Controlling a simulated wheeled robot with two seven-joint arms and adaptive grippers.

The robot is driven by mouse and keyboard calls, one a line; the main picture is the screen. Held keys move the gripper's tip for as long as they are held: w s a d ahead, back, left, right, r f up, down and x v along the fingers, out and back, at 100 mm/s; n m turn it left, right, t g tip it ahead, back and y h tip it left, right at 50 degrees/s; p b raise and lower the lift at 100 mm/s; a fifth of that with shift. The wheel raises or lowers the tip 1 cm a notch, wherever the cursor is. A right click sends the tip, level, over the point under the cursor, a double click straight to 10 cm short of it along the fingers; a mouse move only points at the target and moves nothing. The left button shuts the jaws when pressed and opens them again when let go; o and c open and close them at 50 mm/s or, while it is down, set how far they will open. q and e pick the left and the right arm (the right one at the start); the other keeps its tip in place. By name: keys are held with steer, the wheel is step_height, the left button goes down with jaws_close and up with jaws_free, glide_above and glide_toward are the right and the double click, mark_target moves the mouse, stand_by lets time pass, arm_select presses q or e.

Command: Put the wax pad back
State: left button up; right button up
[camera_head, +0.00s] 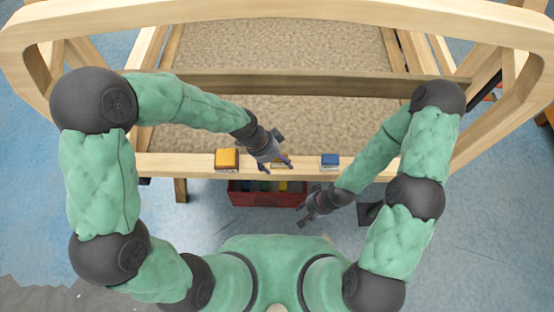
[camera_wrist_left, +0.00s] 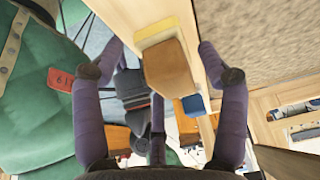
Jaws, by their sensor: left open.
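Small pads lie along the front wooden rail (camera_head: 190,163). A yellow-orange pad (camera_head: 228,158) is on the left and a blue pad (camera_head: 330,160) on the right. My left gripper (camera_head: 285,162) is over the rail between them and partly hides a third small piece there. In the left wrist view, my left gripper (camera_wrist_left: 158,60) is open, with its fingers on either side of a brown block (camera_wrist_left: 170,75) with a pale yellow end. Contact cannot be told. The blue pad (camera_wrist_left: 193,105) lies beyond the block. My right gripper (camera_head: 308,208) hangs in front of the rail, its jaws unclear.
A red crate (camera_head: 242,199) with several coloured pieces sits below the rail, beside my right gripper. A wooden frame (camera_head: 300,12) surrounds the beige speckled bed (camera_head: 310,108), crossed by a wooden bar (camera_head: 300,84). Much of the bed is clear.

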arm_select(q)
steer(key=shift+r, duration=0.2)
steer(key=p+v, duration=0.4)
steer(key=v, duration=0.8)
